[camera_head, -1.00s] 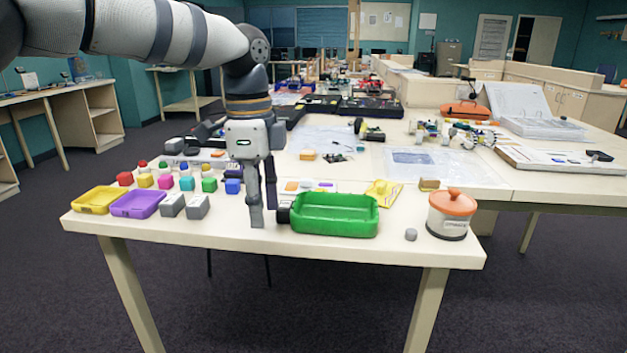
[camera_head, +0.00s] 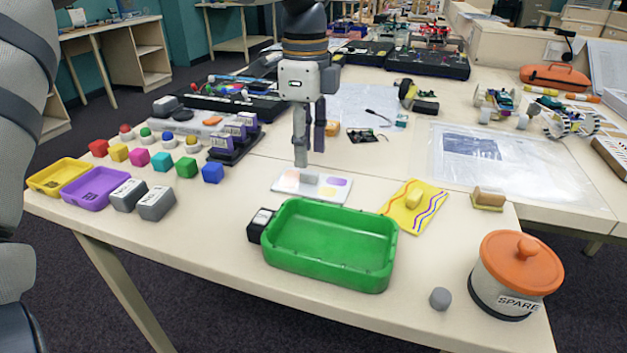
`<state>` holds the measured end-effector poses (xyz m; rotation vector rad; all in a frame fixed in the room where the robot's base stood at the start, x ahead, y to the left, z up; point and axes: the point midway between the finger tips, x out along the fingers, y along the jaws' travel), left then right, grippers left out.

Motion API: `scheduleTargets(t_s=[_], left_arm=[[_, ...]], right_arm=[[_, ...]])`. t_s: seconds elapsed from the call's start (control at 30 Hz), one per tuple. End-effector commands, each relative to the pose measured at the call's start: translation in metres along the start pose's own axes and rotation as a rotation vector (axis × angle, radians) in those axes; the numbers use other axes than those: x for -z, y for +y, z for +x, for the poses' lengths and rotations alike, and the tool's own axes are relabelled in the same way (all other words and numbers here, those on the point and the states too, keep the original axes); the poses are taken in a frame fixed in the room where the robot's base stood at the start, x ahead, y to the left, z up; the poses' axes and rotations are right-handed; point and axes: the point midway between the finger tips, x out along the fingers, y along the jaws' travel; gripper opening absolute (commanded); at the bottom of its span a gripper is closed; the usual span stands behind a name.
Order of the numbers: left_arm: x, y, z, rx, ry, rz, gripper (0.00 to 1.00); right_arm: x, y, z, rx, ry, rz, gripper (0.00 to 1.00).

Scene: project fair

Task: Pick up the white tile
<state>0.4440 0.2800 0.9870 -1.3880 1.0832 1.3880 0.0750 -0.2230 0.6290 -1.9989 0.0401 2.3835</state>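My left gripper (camera_head: 310,150) points down over the tile's far edge. Its two fingers are apart, with a narrow gap and nothing seen between them. The nearer fingertip overlaps the tile's back edge in the picture; I cannot tell whether it touches. My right gripper is not in view.
A small black block (camera_head: 260,224) stands at the tray's left corner. A yellow patterned sheet (camera_head: 414,208) lies to the right, and a lidded pot (camera_head: 513,279) stands at front right. Coloured cubes (camera_head: 160,161) and grey blocks (camera_head: 156,201) stand at left, with a dark rack (camera_head: 232,140) nearby.

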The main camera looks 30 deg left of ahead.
Motion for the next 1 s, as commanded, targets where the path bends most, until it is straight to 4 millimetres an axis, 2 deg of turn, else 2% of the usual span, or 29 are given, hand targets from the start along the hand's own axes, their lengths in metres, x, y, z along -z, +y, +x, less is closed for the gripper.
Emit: scheduleTargets(t_s=[0.1,0.23,0.33,0.5,0.53,0.67,0.7,1.0], left_arm=[[0.005,-0.002,0.024,-0.007,0.0,0.001,0.37],[0.007,-0.003,0.045,-0.003,0.0,0.0,0.37],[0.007,-0.004,0.051,0.001,0.001,0.0,0.37],[0.007,-0.004,0.051,0.002,0.0,0.0,0.37],[0.007,-0.004,0.051,0.002,0.0,0.0,0.32],[0.007,-0.004,0.051,0.001,0.0,0.0,0.03],[0.007,-0.004,0.051,0.001,0.0,0.0,0.0],[0.007,-0.004,0.05,0.001,0.0,0.0,0.0]], right_arm=[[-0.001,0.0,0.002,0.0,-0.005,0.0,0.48],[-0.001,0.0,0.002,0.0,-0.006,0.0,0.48],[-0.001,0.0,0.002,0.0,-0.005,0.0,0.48],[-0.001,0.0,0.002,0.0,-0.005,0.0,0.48],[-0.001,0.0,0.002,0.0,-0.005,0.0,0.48],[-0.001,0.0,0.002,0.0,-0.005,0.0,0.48],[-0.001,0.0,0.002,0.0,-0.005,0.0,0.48],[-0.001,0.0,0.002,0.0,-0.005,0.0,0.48]])
